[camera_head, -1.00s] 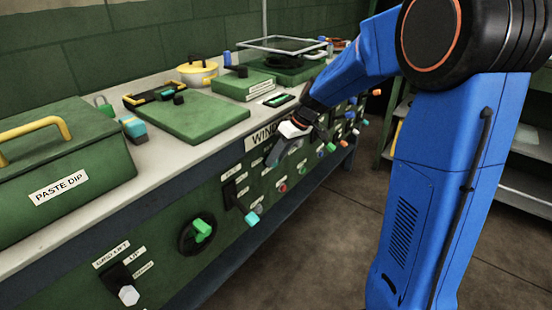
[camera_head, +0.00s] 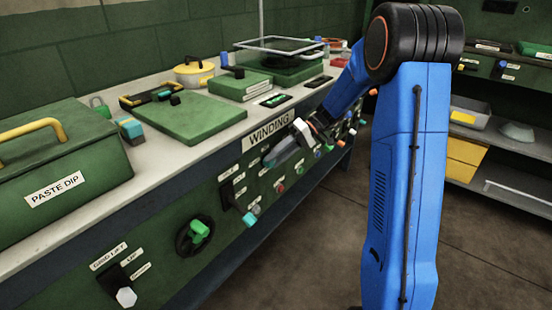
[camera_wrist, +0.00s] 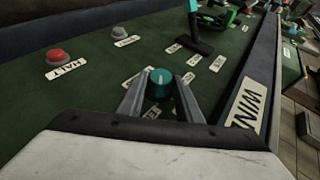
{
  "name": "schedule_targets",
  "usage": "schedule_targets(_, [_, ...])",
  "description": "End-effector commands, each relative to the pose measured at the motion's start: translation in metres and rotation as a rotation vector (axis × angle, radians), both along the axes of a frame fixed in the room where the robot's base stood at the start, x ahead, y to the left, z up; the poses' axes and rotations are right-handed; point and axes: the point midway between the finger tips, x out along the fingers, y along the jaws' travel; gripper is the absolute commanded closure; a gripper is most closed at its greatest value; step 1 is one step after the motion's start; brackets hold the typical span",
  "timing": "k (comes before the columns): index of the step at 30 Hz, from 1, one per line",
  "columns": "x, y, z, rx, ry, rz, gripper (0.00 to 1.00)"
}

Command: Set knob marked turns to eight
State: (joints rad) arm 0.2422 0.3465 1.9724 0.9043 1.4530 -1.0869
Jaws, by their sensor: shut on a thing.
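The green panel front under the WINDING label (camera_head: 269,131) carries several knobs, levers and buttons. In the wrist view a round teal knob (camera_wrist: 159,84) with a pale pointer line on top sits between the fingers of my gripper (camera_wrist: 162,76), which is shut on it. Small white plates around this knob are partly covered by the fingers and too small to read, so I cannot tell whether it is marked turns. In the head view my gripper (camera_head: 269,159) reaches the panel just below the WINDING label and hides the knob.
A red HALT button (camera_wrist: 59,58) and a grey button (camera_wrist: 119,34) are near the knob. The floor in front is clear.

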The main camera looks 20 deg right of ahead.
Motion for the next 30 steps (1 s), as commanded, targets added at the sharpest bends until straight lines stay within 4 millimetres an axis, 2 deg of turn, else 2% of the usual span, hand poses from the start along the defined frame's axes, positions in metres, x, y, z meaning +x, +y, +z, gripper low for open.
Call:
schedule_targets(14, [-0.0003, -0.0005, -0.0012, 0.012, 0.01, 0.0, 0.91])
schedule_targets(15, [-0.0003, -0.0005, -0.0012, 0.012, 0.01, 0.0, 0.66])
schedule_targets(17, [-0.0003, -0.0005, -0.0012, 0.012, 0.01, 0.0, 0.52])
schedule_targets(26, [-0.0001, -0.0007, -0.0006, 0.012, 0.01, 0.0, 0.5])
schedule_targets(30, [0.0016, -0.0071, 0.0032, 0.012, 0.008, -0.001, 0.5])
